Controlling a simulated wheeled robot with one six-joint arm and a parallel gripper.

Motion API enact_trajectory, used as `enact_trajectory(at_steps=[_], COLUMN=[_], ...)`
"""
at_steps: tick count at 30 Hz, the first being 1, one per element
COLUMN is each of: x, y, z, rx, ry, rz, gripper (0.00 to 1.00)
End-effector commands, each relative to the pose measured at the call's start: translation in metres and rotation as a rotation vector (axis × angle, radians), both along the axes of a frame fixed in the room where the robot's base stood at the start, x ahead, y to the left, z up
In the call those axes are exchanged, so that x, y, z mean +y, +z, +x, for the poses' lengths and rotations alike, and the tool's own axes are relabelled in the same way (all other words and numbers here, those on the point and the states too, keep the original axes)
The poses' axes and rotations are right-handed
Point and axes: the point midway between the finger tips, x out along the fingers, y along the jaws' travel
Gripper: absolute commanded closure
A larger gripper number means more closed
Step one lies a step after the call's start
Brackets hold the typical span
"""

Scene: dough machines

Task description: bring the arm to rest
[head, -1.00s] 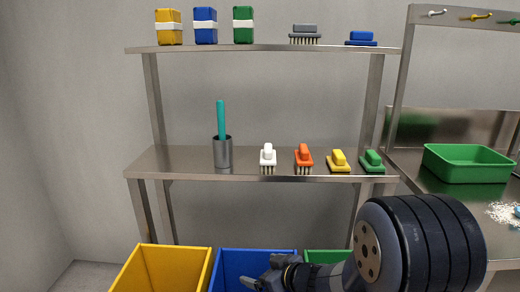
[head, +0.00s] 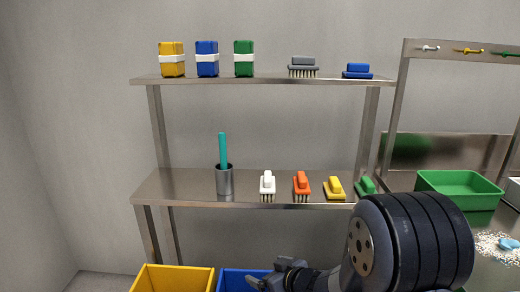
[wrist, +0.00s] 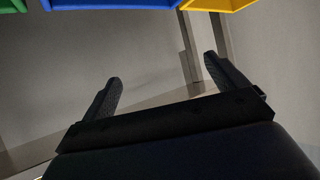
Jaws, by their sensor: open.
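My gripper (wrist: 164,72) shows in the wrist view with its two dark fingers spread wide apart and nothing between them. In the head view my gripper (head: 258,284) is low in the picture, in front of the blue bin (head: 232,274). The thick dark arm link covers the lower right and hides part of the steel bench. In the wrist view the bins' edges appear along the top, with grey wall and floor beyond the fingers.
A steel shelf unit (head: 190,190) holds brushes, a cup (head: 224,182) with a teal handle, and coloured packs on top. A yellow bin (head: 172,280) stands below. A green tub (head: 458,186) sits on the bench at right.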

Motion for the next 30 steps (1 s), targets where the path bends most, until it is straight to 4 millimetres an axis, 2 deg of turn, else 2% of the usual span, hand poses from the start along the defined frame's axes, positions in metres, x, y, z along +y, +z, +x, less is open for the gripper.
enact_trajectory(at_steps=[1,3,30], x=[-0.002,-0.004,-0.041], y=[0.010,0.015,0.087], z=[0.000,0.001,0.007], rx=[0.002,0.002,0.001], ry=[-0.011,-0.027,-0.243], rz=[0.001,0.000,0.002], gripper=[0.07,0.07,0.07])
